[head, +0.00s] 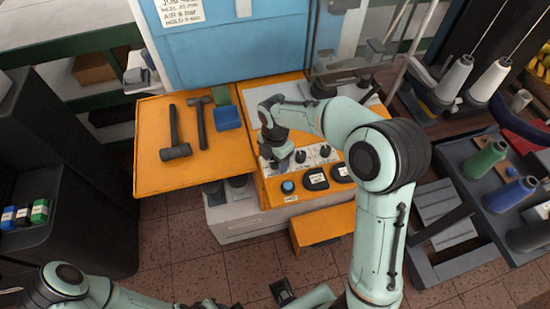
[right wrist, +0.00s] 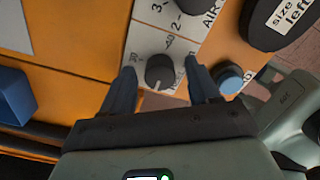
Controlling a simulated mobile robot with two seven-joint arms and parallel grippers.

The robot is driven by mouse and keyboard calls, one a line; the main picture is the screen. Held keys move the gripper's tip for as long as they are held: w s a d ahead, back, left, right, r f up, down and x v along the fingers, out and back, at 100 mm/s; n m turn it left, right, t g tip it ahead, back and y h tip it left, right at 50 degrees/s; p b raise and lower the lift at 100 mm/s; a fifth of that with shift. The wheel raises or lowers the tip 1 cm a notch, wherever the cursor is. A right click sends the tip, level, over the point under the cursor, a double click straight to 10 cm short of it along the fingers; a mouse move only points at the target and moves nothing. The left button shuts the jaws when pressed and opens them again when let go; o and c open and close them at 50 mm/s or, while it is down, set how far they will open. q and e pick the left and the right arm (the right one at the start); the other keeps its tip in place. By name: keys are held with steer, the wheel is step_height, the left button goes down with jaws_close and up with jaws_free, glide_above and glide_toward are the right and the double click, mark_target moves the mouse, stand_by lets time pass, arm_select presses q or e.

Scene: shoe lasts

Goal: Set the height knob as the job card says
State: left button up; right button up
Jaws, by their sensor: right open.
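The height knob (right wrist: 159,70) is a dark round knob on a light scale plate (right wrist: 146,42) with 30 and 40 printed near it. A pale mark shows at its lower edge in the right wrist view, but its exact setting is unclear. My right gripper (right wrist: 161,72) is open, with one finger on each side of the knob; whether they touch it I cannot tell. In the head view my right gripper (head: 275,157) is over the left part of the panel and hides this knob. The job card (head: 180,12) is on the blue board; its small writing is hard to read.
A blue button (head: 288,187) and black pads (head: 316,180) sit close to the gripper on the orange panel. Other dark knobs (head: 300,157) stand to the right. Hammers (head: 174,135) lie on the orange side tray (head: 150,185). Thread spools (head: 484,160) stand at the right.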

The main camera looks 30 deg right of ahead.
steer(key=c, duration=1)
steer(key=shift+c, duration=0.2)
